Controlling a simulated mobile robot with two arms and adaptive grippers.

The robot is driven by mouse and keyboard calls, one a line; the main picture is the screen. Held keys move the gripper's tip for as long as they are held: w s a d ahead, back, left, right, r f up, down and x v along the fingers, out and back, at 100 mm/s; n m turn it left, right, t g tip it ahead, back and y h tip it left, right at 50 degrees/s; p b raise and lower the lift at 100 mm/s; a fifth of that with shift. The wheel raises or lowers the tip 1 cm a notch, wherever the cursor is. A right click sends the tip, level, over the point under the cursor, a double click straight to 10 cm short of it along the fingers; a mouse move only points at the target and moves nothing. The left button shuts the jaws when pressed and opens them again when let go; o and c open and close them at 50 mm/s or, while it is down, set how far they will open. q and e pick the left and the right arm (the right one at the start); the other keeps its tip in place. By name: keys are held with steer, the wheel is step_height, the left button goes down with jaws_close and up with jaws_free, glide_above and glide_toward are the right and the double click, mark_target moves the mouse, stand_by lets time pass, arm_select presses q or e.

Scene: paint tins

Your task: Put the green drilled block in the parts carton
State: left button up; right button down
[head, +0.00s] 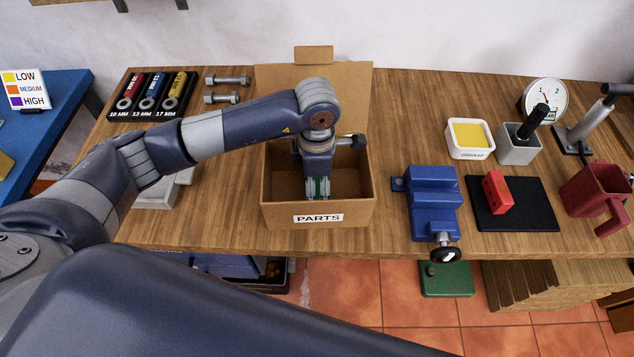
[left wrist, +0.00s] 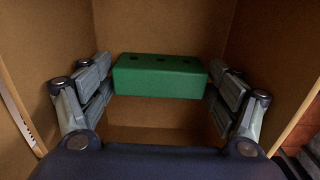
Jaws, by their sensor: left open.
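The parts carton (head: 283,214) stands open on the wooden bench, with its back flap up and a PARTS label on its front. My left gripper (head: 318,188) reaches down inside it. In the left wrist view, the green drilled block (left wrist: 160,79) lies inside the carton, its holes facing up. The fingers of my left gripper (left wrist: 160,88) are open, one at each end of the block. Whether they touch it, I cannot tell. In the head view the block is mostly hidden by the gripper. My right gripper is not in view.
Right of the carton are a blue vise (head: 433,195), a red block (head: 496,192) on a black mat (head: 530,215), a yellow-filled tub (head: 470,138) and a red mug (head: 594,192). Bolts (head: 228,80) and a socket tray (head: 152,95) lie left. Carton walls surround my gripper closely.

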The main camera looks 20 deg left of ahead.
mark_target(317, 184)
arm_select(q)
step_height(317, 184, up, 12)
steer(key=b, duration=0.2)
steer(key=shift+f, duration=0.1)
stand_by(0.5)
